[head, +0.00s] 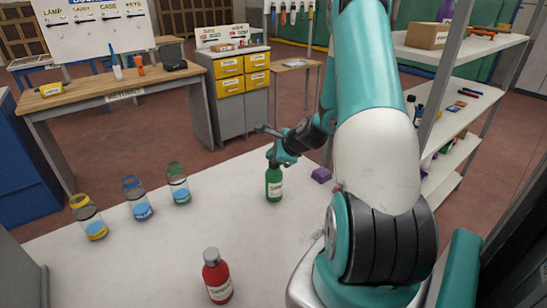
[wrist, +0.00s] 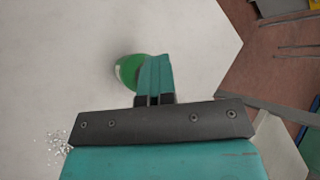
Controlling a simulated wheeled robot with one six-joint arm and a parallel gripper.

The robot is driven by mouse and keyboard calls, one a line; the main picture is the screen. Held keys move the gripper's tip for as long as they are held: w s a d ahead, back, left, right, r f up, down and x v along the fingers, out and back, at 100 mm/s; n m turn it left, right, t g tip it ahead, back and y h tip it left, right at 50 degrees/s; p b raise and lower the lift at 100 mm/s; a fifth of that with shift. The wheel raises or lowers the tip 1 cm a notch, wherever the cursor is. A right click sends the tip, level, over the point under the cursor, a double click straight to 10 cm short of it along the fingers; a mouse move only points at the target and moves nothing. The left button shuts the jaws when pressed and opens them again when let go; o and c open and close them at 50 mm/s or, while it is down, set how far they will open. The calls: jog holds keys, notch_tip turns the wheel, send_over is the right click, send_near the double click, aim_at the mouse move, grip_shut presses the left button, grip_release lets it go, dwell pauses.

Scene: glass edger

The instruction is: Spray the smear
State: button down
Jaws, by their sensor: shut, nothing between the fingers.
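A green bottle (head: 274,187) with a white label stands upright on the pale table. My gripper (head: 273,158) is at the top of this bottle in the head view, shut with nothing held. In the wrist view the shut fingers (wrist: 156,72) cover part of the round green bottle (wrist: 127,72); whether they touch it I cannot tell. A speckled whitish patch (wrist: 57,148), perhaps the smear, lies on the table at the lower left of the wrist view. A red bottle (head: 217,278) with a grey cap stands at the table's front.
Three clear jars with yellow (head: 89,217), blue (head: 137,198) and green (head: 178,184) bands stand at left on the table. A small purple block (head: 321,175) lies right of the green bottle. A wooden bench (head: 112,88) and a white shelf rack (head: 447,140) stand beyond.

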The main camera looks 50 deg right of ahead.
jog(key=shift+s+a+f, duration=0.2)
jog(key=shift+s+f, duration=0.1)
jog(key=shift+f, duration=0.1)
jog(key=r+p, duration=0.2)
jog(key=r, duration=0.1)
jog(key=r+p, duration=0.3)
jog(key=shift+w+d+r+p, duration=0.15)
jog(key=shift+w+r+p, duration=0.05)
jog(key=shift+p, duration=0.15)
